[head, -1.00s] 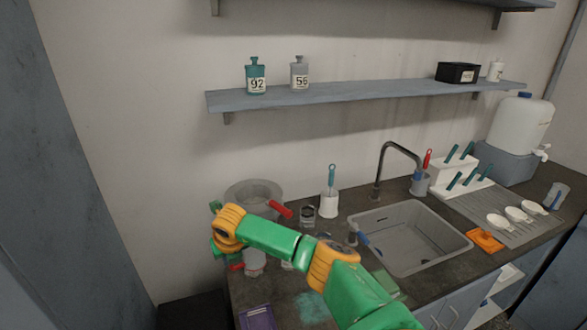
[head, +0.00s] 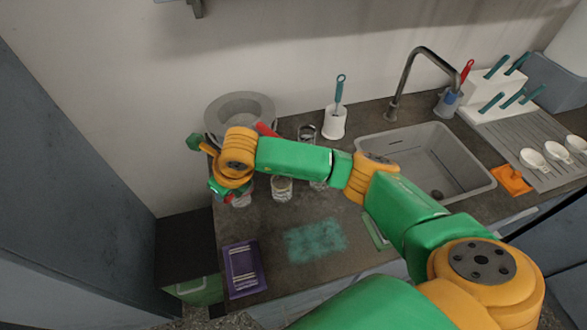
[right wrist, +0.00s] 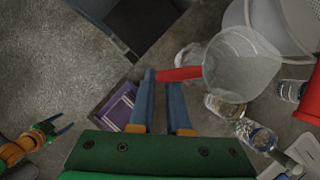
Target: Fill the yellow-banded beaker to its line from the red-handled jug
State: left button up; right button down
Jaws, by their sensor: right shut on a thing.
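The clear jug (right wrist: 238,68) has a red handle (right wrist: 180,74), and my right gripper (right wrist: 162,78) is shut on that handle. In the head view my right gripper (head: 222,194) is mostly hidden by its wrist, and a bit of the jug (head: 243,192) shows beside it. A glass beaker (right wrist: 226,108) with a yellowish tint at its base stands by the jug's rim; its line cannot be made out. It seems to be the beaker (head: 281,190) right of my gripper in the head view. My left gripper (right wrist: 66,128) shows open and empty in the right wrist view.
Another glass (right wrist: 257,136) and a dark-marked container (right wrist: 292,90) stand near the beaker. The sink (head: 435,150) is right.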

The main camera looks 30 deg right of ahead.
jog(key=shift+w+a+m, duration=0.1)
jog(key=shift+a+m, duration=0.2)
jog(key=shift+m, duration=0.2)
pick_arm(q)
jog(key=shift+s+a, duration=0.2)
jog(key=shift+a, duration=0.1)
pick_arm(e)
jog(key=a+m+h, duration=0.1)
jog(key=m, duration=0.1)
jog(key=a+m+h, duration=0.1)
jog(key=m, duration=0.1)
jog(key=w+r+m+h, duration=0.1)
jog(key=m, duration=0.1)
jog(key=shift+a, duration=0.4)
jog(key=shift+s, duration=0.1)
jog(key=shift+r+t, duration=0.1)
jog(key=shift+t, duration=0.2)
